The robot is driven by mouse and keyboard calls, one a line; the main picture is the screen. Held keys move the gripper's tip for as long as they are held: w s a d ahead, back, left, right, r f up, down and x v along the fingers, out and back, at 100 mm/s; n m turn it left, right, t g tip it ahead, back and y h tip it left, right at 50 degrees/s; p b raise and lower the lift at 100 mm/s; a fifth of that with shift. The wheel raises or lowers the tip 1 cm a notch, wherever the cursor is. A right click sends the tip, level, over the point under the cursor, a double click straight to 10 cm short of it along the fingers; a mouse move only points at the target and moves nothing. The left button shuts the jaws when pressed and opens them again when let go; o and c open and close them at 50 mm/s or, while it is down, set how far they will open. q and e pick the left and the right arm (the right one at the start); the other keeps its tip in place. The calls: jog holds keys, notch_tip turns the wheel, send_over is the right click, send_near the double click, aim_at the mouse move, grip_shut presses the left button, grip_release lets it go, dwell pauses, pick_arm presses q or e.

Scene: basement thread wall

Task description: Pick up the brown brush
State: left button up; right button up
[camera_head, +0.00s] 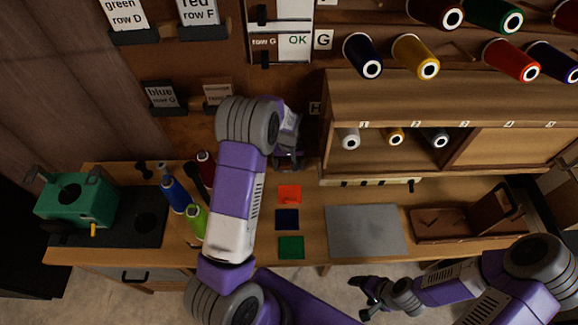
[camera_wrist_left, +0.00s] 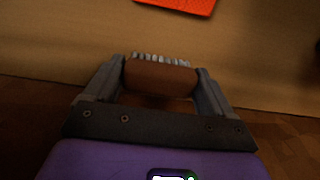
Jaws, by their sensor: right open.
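The brown brush (camera_wrist_left: 160,77), with a row of pale bristles along its upper edge, shows in the left wrist view between the two grey fingers of my left gripper (camera_wrist_left: 155,85). Both fingers touch its ends, so the gripper is shut on it. In the head view my left gripper (camera_head: 288,158) is at the back of the workbench near the board, partly hidden by my arm; I cannot make out the brush there. My right gripper (camera_head: 370,298) is open and empty, low at the front of the bench.
On the workbench (camera_head: 350,188) lie red (camera_head: 289,194), blue (camera_head: 287,219) and green (camera_head: 291,247) squares and a grey plate (camera_head: 366,231). A brown tray (camera_head: 455,224) is at right. Thread spools (camera_head: 173,194) and a green machine (camera_head: 78,201) stand left. A wooden cubby (camera_head: 400,95) is behind.

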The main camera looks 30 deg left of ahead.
aim_at(289, 165)
pick_arm(q)
jog(key=shift+c, duration=0.7)
jog(key=shift+r, duration=0.1)
jog(key=shift+s+r, duration=0.1)
jog(key=shift+r, duration=0.15)
jog(key=r, duration=0.2)
jog(key=r+p, duration=0.1)
jog(key=r, duration=0.3)
jog(key=shift+s+d+r+p, duration=0.25)
jog(key=shift+r+p, duration=0.1)
jog(key=s+d, duration=0.5)
jog(key=s, duration=0.3)
jog(key=s+d+p, duration=0.1)
jog(key=s+d, duration=0.4)
jog(key=s, duration=0.3)
jog(key=shift+s+f, duration=0.2)
